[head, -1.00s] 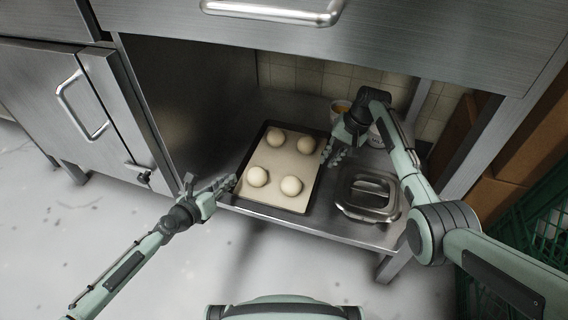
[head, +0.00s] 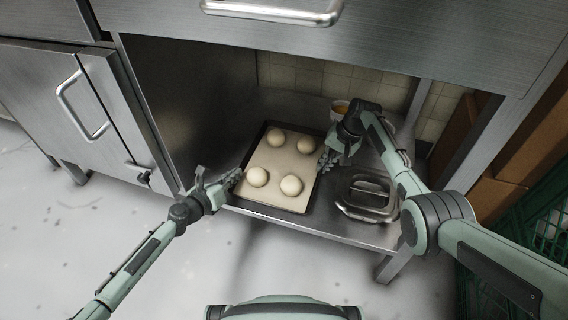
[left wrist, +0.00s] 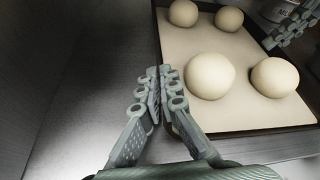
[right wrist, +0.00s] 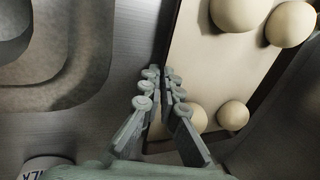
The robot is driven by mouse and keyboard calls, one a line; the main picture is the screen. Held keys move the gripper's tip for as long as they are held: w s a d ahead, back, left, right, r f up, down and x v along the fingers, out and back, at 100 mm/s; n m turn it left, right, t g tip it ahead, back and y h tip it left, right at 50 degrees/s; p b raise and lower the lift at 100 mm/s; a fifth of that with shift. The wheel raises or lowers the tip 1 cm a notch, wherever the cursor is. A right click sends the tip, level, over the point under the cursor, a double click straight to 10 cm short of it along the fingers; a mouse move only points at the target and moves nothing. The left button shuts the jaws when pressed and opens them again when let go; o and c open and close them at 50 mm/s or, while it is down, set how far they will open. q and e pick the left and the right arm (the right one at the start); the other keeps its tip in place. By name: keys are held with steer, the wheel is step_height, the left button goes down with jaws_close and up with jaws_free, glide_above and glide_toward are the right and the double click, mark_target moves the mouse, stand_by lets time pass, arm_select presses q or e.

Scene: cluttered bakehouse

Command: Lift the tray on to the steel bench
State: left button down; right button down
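The tray (head: 247,160) is dark-rimmed, lined with pale paper and bears several round dough balls (head: 290,185). It lies on the steel lower shelf (head: 330,231). My left gripper (head: 236,178) is at its left side; in the left wrist view (left wrist: 159,82) its fingers are close together around the rim. My right gripper (head: 326,160) is at the right side; in the right wrist view (right wrist: 161,78) its fingers close on the opposite rim. The steel bench (head: 420,38) is above, showing its front with a bar handle; its top is out of view.
A lidded steel container (head: 368,196) stands on the shelf just right of the tray. A small pot with orange contents (head: 340,107) is behind. A green crate (head: 535,225) and brown boxes (head: 505,185) are at the right. The bench front overhangs the shelf.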

arm_select(q)
steer(key=shift+r, duration=0.15)
arm_select(e)
steer(key=shift+r, duration=0.15)
